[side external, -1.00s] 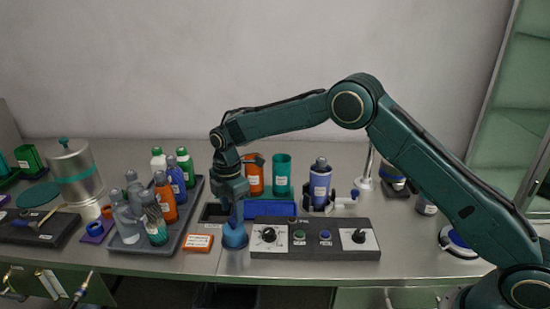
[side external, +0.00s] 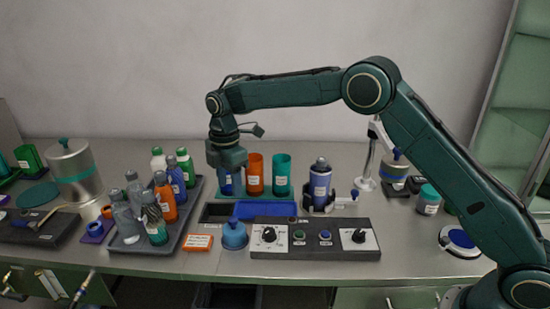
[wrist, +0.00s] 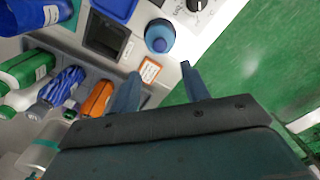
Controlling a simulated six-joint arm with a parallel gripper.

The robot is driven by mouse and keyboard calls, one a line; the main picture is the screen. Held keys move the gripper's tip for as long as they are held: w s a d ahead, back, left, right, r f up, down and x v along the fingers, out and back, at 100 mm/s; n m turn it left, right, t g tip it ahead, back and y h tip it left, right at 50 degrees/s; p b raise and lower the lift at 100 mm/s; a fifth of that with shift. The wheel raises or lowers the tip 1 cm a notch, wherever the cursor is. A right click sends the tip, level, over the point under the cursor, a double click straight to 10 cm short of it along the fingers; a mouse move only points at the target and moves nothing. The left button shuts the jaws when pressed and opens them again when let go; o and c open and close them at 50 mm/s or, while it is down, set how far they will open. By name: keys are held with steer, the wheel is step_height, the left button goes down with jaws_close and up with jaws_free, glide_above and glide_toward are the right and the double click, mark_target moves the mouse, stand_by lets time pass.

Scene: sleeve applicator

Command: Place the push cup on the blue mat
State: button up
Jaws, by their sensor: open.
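The push cup (side external: 234,238), a blue dome with a knob on top, stands upright near the front edge of the bench, left of the control panel. In the wrist view the push cup (wrist: 160,34) is seen from above, beyond the fingertips. My gripper (side external: 228,166) is raised well above and behind the cup, not touching it. In the wrist view my gripper (wrist: 160,72) has its two fingers apart with nothing between them.
A black control panel (side external: 315,238) stands right of the cup, and an orange-edged label card (side external: 198,242) lies left of it. A blue tray (side external: 265,210) is behind. A grey tray (side external: 187,222) with several bottles is at left. Tumblers (side external: 281,175) stand near my gripper.

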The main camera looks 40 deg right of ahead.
steer(key=s+d+r+m+t, duration=0.1)
steer(key=s+d+r+m, duration=0.3)
steer(key=s+r, duration=0.5)
steer(key=s+d+r+m+t, duration=0.2)
steer(key=s+d+r+m, duration=0.3)
steer(key=s+r, duration=0.3)
steer(key=s+d+f+m+t, duration=0.1)
steer(key=s+m, duration=0.3)
steer(key=s, duration=0.7)
steer(key=s+d+f+m+t, duration=0.1)
steer(key=s+d+m, duration=0.2)
steer(key=s, duration=0.9)
steer(key=shift+d+f+m+t, duration=0.3)
steer(key=shift+f+m, duration=0.1)
steer(key=shift+m, duration=0.6)
steer(key=shift+o, duration=0.4)
